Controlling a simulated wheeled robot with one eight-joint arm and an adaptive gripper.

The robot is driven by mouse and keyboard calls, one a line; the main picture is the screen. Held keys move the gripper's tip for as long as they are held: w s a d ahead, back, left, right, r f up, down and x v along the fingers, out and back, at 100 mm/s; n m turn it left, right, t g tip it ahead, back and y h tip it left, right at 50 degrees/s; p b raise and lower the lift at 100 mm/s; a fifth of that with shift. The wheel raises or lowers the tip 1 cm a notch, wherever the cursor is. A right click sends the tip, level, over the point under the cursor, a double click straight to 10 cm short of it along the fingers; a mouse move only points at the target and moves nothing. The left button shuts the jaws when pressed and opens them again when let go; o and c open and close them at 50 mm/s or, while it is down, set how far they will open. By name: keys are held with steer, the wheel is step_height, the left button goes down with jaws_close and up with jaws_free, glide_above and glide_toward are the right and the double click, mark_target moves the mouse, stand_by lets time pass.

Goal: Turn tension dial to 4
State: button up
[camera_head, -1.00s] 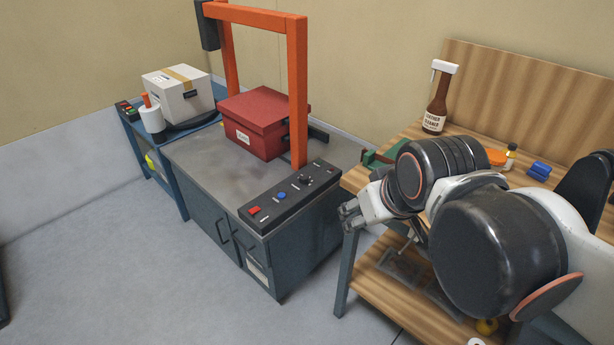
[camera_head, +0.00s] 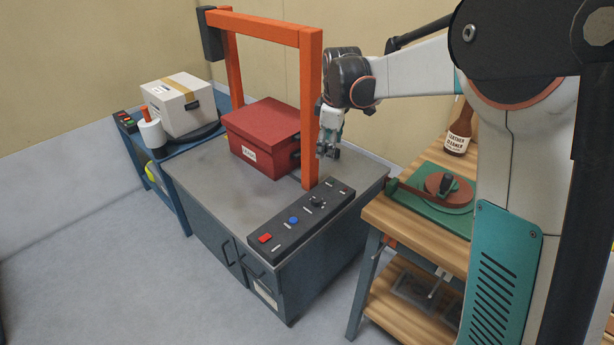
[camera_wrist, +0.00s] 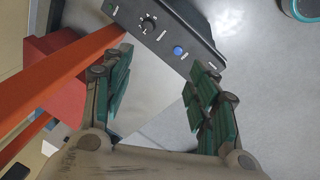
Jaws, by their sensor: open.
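The tension dial (camera_head: 317,201) is a small black knob on the dark control panel (camera_head: 275,228) along the strapping machine's front edge. In the wrist view the dial (camera_wrist: 148,24) shows near the top, with pale marks around it; its setting is too small to read. My gripper (camera_head: 328,152) hangs above and behind the panel, just right of the orange post, apart from the dial. In the wrist view my gripper (camera_wrist: 165,88) has its two green-padded fingers spread with nothing between them, and the dial lies beyond the fingertips.
A blue button (camera_head: 293,220) and a red switch (camera_head: 265,238) share the panel. The orange arch (camera_head: 311,110) stands close beside my gripper. A red box (camera_head: 262,140) sits under it. A wooden bench (camera_head: 400,222) with a green tool stands at right.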

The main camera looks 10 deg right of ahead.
steer(key=w+f+n+g, duration=0.1)
steer(key=w+f+n, duration=0.2)
steer(key=w+f, duration=0.45)
steer(key=n+g+p, duration=0.1)
steer(key=n, duration=0.2)
glide_toward(317, 199)
steer(key=f+b, duration=0.1)
steer(key=f, duration=0.2)
steer(key=f+b, duration=0.4)
steer(key=f, duration=0.1)
steer(key=shift+w+f, duration=0.35)
steer(key=shift+f, duration=0.05)
steer(key=c, duration=1.1)
